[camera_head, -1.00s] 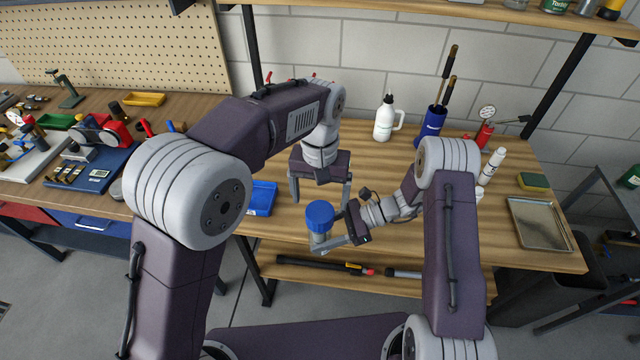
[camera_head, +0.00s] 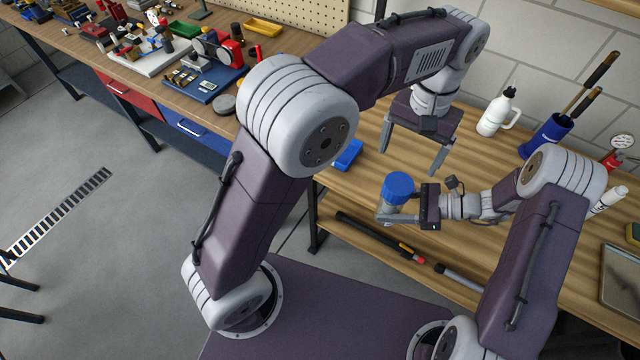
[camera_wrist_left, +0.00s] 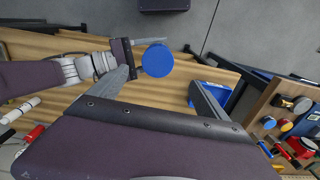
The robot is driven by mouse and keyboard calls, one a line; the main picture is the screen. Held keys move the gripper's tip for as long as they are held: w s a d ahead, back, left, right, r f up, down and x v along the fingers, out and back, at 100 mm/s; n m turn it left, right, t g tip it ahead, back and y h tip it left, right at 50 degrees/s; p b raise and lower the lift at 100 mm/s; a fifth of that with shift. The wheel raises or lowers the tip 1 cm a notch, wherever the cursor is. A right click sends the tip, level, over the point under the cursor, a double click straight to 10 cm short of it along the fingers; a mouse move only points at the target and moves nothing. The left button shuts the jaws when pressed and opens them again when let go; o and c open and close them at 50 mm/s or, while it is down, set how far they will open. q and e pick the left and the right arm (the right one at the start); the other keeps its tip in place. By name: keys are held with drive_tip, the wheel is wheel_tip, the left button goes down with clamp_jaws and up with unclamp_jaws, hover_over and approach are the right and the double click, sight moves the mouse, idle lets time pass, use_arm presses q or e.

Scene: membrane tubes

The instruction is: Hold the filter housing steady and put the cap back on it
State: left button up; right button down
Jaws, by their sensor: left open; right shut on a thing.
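The filter housing (camera_head: 394,206) is a pale grey body, mostly hidden by the blue cap (camera_head: 398,186) on top of it. Whether the cap is fully seated I cannot tell. My right gripper (camera_head: 387,217) is shut on the housing and holds it upright near the table's front edge. My left gripper (camera_head: 414,152) is open and empty, behind and above the housing, pointing down. In the left wrist view the round blue cap top (camera_wrist_left: 157,60) shows beyond the open left fingers (camera_wrist_left: 155,95), apart from them.
A blue tray (camera_head: 348,153) lies on the wooden table (camera_head: 480,160) near the left arm. A white bottle (camera_head: 497,112) and a blue holder with tools (camera_head: 546,136) stand at the back. Dark rods (camera_head: 375,236) lie on the shelf below. A cluttered bench is at left.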

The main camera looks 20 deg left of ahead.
use_arm(q)
drive_tip(key=s+a+f+n, duration=0.2)
drive_tip(key=a+f, duration=0.6)
drive_tip(key=a, duration=0.5)
drive_tip(key=s+a+f+n+t, duration=0.1)
drive_tip(key=s+a+f, duration=0.5)
drive_tip(key=s+a, duration=0.2)
drive_tip(key=shift+s+a+f, duration=0.3)
drive_tip(key=shift+s+f, duration=0.05)
drive_tip(key=shift+s, duration=0.2)
use_arm(e)
drive_tip(key=shift+w, duration=0.1)
